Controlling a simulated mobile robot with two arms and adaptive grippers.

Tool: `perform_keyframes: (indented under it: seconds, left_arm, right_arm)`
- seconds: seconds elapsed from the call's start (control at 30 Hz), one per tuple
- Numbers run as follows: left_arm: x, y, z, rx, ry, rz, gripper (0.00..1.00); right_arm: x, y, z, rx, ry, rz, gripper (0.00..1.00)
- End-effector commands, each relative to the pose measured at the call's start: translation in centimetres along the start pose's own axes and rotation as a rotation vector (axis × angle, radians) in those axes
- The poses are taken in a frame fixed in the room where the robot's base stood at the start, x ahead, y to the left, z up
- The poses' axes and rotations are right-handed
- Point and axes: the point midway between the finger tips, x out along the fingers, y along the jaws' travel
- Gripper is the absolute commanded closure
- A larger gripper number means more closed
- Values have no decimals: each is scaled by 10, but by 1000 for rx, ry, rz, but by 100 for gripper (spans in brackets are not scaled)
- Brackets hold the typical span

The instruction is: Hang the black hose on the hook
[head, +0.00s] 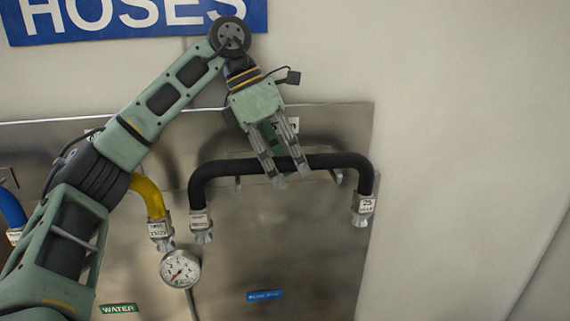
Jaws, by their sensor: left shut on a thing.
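The black hose (330,160) is bent in an arch, with its two ends hanging down to metal couplings with white tags. My left gripper (290,177) comes from above and is shut on the hose near the middle of the arch. A grey metal hook (338,179) shows partly just under the right part of the arch, in front of the steel panel. A similar metal piece shows below the hose left of my fingers. The hose hides much of the hook, and I cannot tell whether the hose touches it. My right gripper is not in view.
A yellow hose (148,194) hangs to the left, partly behind my left arm. A blue hose (11,208) is at the left edge. A round gauge (180,268) sits low on the steel panel (270,250). A blue HOSES sign (140,18) is above. The wall at right is bare.

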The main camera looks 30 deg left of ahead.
Motion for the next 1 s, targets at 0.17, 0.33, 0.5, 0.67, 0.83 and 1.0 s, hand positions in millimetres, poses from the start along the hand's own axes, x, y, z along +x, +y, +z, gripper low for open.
perform_keyframes:
  seconds: [0.17,0.33,0.5,0.67,0.83,1.0]
  left_arm:
    - [-1,0,0,0,-2,1,67]
    - [-1,0,0,0,-1,1,54]
    - [0,0,0,0,-1,1,54]
    - [-2,0,1,-1,1,1,54]
    - [-23,-5,10,1,-2,2,54]
    - [-55,-12,24,0,-2,3,54]
  right_arm:
    - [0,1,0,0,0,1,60]
    - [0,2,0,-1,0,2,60]
    - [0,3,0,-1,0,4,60]
    - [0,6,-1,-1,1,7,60]
    - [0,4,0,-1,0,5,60]
    - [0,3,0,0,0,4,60]
